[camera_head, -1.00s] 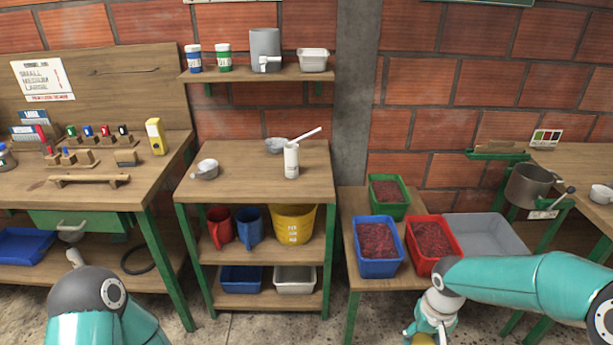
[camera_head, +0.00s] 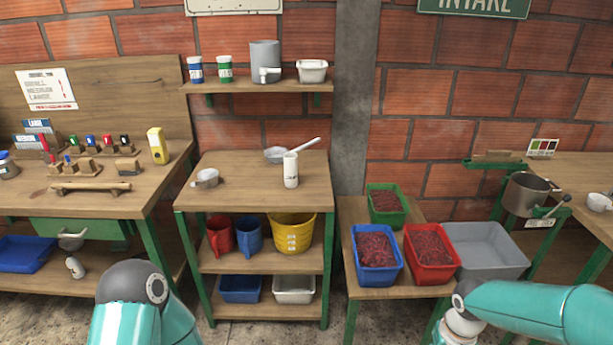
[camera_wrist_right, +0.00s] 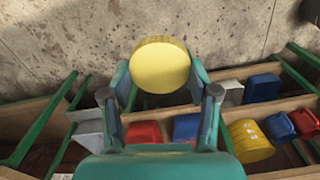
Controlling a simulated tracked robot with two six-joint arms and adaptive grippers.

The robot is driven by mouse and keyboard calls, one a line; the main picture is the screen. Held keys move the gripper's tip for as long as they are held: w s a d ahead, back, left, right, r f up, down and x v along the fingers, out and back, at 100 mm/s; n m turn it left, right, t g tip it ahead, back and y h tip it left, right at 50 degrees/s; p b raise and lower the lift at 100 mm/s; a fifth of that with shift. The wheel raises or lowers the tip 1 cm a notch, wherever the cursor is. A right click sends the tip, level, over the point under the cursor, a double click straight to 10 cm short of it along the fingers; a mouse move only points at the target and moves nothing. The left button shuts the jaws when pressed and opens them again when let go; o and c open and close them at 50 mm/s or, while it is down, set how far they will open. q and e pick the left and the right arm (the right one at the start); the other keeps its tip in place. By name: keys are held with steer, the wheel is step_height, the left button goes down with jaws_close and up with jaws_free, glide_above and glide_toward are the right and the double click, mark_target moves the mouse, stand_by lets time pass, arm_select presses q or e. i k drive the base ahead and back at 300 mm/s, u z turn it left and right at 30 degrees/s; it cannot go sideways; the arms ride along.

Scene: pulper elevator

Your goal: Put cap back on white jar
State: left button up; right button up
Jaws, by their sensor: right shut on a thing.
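A white cylindrical jar (camera_head: 291,170) stands upright on the top of the middle wooden bench in the head view; its rim detail is too small to make out. My right gripper (camera_wrist_right: 162,80) shows in the wrist view, shut on a round yellow cap (camera_wrist_right: 160,66) between its two fingers, with the flat face toward the camera. The cap is in the air over the floor, apart from the jar. The right gripper and cap are outside the head view, below its lower edge. My left gripper is not in view; only part of its arm shows.
A shelf (camera_head: 230,86) above holds more jars and containers. The bench front is clear. Red-filled bins (camera_head: 377,262) stand to the right.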

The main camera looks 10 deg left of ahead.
mark_target(290, 171)
steer(key=z, duration=0.5)
steer(key=i, duration=1.35)
steer(key=u, duration=0.3)
